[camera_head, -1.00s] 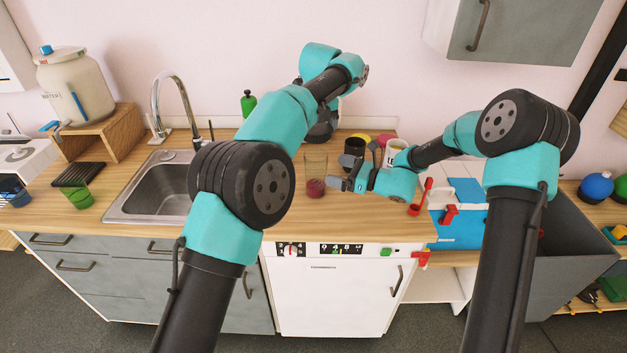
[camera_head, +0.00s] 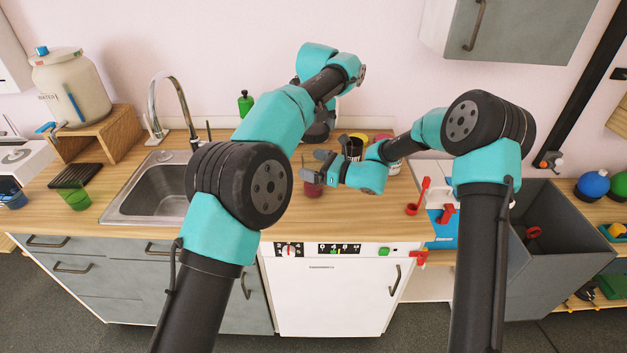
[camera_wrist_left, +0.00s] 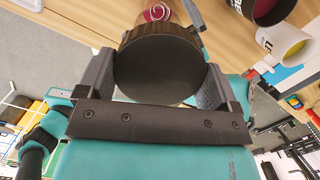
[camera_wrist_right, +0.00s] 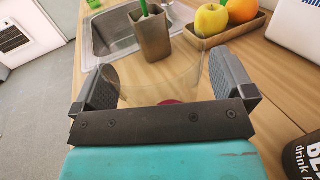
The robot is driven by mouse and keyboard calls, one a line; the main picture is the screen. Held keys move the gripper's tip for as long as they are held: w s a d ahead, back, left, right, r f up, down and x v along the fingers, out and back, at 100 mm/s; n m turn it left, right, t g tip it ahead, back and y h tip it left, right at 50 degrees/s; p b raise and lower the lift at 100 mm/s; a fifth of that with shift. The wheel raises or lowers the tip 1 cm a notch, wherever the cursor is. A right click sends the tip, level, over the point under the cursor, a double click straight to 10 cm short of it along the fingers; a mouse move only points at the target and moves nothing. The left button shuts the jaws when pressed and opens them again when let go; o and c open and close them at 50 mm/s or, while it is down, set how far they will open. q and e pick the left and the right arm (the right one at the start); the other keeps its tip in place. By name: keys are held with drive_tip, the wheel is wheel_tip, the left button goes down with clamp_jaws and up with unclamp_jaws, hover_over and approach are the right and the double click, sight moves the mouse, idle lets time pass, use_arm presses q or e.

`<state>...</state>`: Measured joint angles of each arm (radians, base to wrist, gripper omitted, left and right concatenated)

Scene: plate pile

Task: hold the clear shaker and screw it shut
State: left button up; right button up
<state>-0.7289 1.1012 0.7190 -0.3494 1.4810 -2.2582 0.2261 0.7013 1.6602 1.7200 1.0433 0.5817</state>
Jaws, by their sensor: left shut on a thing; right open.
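The clear shaker (camera_wrist_right: 160,68) stands on the wooden counter, with something dark red (camera_head: 312,188) at its bottom. My right gripper (camera_head: 314,167) is open, its fingers on either side of the shaker in the right wrist view (camera_wrist_right: 165,85). My left gripper (camera_wrist_left: 158,75) is shut on a round black lid-like piece (camera_wrist_left: 158,68), held flat between its fingers. In the left wrist view the red part with a white swirl (camera_wrist_left: 155,12) shows just past that piece. In the head view my left arm and right gripper hide most of the shaker, so I cannot tell whether the black piece touches it.
A black cup (camera_wrist_left: 265,8) and a white cup (camera_wrist_left: 285,45) stand close by on the counter. The sink (camera_head: 160,185) lies left. A brown cup (camera_wrist_right: 150,35) and a fruit tray (camera_wrist_right: 240,28) show in the right wrist view. The front counter (camera_head: 345,220) is clear.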

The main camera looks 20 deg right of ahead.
sight(313, 151)
drive_tip(key=c, duration=1.3)
use_arm(q)
drive_tip(key=shift+f, duration=2.5)
drive_tip(key=shift+f, duration=0.1)
drive_tip(key=shift+f, duration=0.8)
drive_tip(key=shift+f, duration=1.05)
drive_tip(key=shift+a+f, duration=0.1)
drive_tip(key=shift+a, duration=0.05)
use_arm(e)
drive_tip(key=shift+s+r, duration=0.1)
drive_tip(key=shift+r, duration=0.05)
use_arm(q)
drive_tip(key=shift+w+r, duration=0.1)
drive_tip(key=shift+r, duration=0.25)
use_arm(e)
drive_tip(key=shift+r, duration=0.15)
use_arm(q)
drive_tip(key=shift+r, duration=0.3)
